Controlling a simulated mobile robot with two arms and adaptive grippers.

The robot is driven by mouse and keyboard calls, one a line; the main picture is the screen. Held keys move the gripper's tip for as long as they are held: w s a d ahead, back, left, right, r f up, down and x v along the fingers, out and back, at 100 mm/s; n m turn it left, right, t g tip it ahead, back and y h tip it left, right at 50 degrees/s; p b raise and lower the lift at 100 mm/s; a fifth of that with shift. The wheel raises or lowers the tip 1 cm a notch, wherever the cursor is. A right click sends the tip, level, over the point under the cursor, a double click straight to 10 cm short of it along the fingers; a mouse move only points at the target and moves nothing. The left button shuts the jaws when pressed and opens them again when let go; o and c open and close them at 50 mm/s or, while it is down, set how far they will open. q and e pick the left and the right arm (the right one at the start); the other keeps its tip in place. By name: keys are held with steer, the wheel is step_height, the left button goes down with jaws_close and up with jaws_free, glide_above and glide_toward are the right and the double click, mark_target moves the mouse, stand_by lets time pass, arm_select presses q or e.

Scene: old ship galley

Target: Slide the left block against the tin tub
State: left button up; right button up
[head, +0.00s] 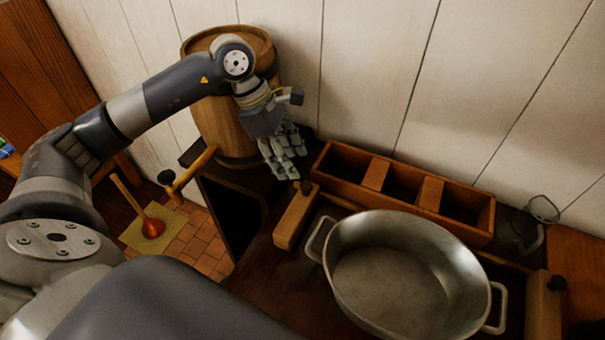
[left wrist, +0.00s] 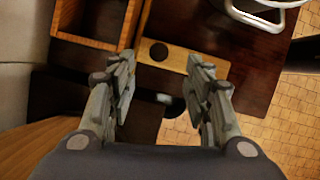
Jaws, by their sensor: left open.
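The left block (head: 296,216) is a light wooden bar with a black knob on its far end, lying on the dark counter just left of the tin tub (head: 405,222). A narrow gap shows between the block and the tub's left handle. In the left wrist view the block (left wrist: 184,61) lies ahead of the fingers, and the tub's handle (left wrist: 240,16) is at the top. My left gripper (head: 284,166) is open and empty, above the counter by the block's knobbed end; it also shows in the left wrist view (left wrist: 162,68). My right gripper is out of view.
A three-part wooden box (head: 436,194) stands behind the tub along the wall. A barrel (head: 221,128) stands behind my left gripper. A second block (head: 543,304) and a glass jar (head: 535,222) are right of the tub. The counter's left edge drops to a tiled floor (head: 205,240).

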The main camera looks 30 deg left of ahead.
mark_target(306, 184)
arm_select(q)
steer(key=p+x, duration=0.1)
steer(key=x, duration=0.5)
steer(key=shift+d+p, duration=0.1)
steer(key=shift+p, duration=0.2)
steer(key=shift+w+d+f, duration=0.1)
steer(key=shift+d+f, duration=0.15)
steer(key=shift+f, duration=0.4)
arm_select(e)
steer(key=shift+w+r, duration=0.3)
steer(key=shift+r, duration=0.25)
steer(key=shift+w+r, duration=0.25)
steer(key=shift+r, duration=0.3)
arm_select(q)
jaws_close()
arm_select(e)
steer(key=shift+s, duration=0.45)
